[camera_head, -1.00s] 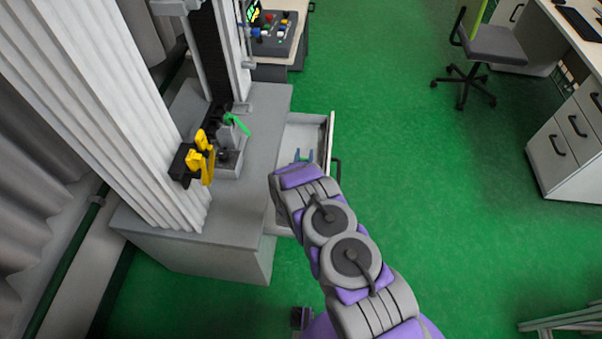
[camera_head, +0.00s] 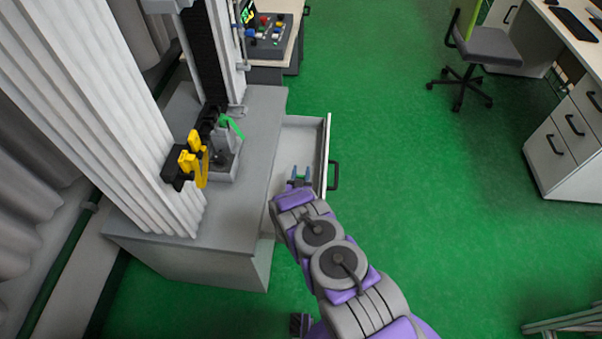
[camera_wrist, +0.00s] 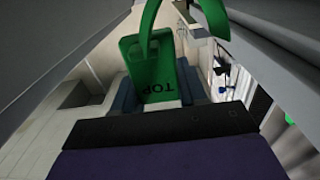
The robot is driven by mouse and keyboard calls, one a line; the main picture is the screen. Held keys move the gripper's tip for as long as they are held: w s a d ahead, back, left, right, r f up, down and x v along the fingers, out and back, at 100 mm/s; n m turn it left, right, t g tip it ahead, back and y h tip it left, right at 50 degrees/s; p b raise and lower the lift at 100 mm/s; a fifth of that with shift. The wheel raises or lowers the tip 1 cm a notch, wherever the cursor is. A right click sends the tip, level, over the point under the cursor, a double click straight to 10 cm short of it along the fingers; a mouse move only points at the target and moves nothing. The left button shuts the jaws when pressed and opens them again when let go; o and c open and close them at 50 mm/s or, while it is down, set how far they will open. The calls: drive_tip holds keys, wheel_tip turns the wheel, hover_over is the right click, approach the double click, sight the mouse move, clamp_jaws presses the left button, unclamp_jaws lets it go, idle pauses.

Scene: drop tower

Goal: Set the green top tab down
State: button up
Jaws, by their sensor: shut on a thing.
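The green top tab (camera_wrist: 160,62), marked "TOP" and with a curved green strap, is between the fingers of my gripper (camera_wrist: 158,88) in the wrist view. The lettering is upside down there. My gripper is shut on it. How far the tab is above the drawer floor cannot be told.
The pulled-out white drawer (camera_head: 303,135) has a dark handle on its right. On the grey cabinet (camera_head: 258,135) stands the tower fixture with yellow parts (camera_head: 193,162) and a green piece (camera_head: 234,127). Green floor (camera_head: 430,200) is clear to the right.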

sight(300, 177)
drive_tip(key=shift+f, duration=0.1)
drive_tip(key=shift+f, duration=0.35)
drive_tip(key=shift+f, duration=0.15)
drive_tip(key=o, duration=1)
drive_tip(key=s+p, duration=0.1)
drive_tip(key=s, duration=0.2)
drive_tip(key=s+r+p, duration=0.1)
drive_tip(key=s, duration=0.2)
drive_tip(key=shift+s+a+r, duration=0.1)
drive_tip(key=shift+s+r, duration=0.05)
drive_tip(key=shift+s, duration=0.6)
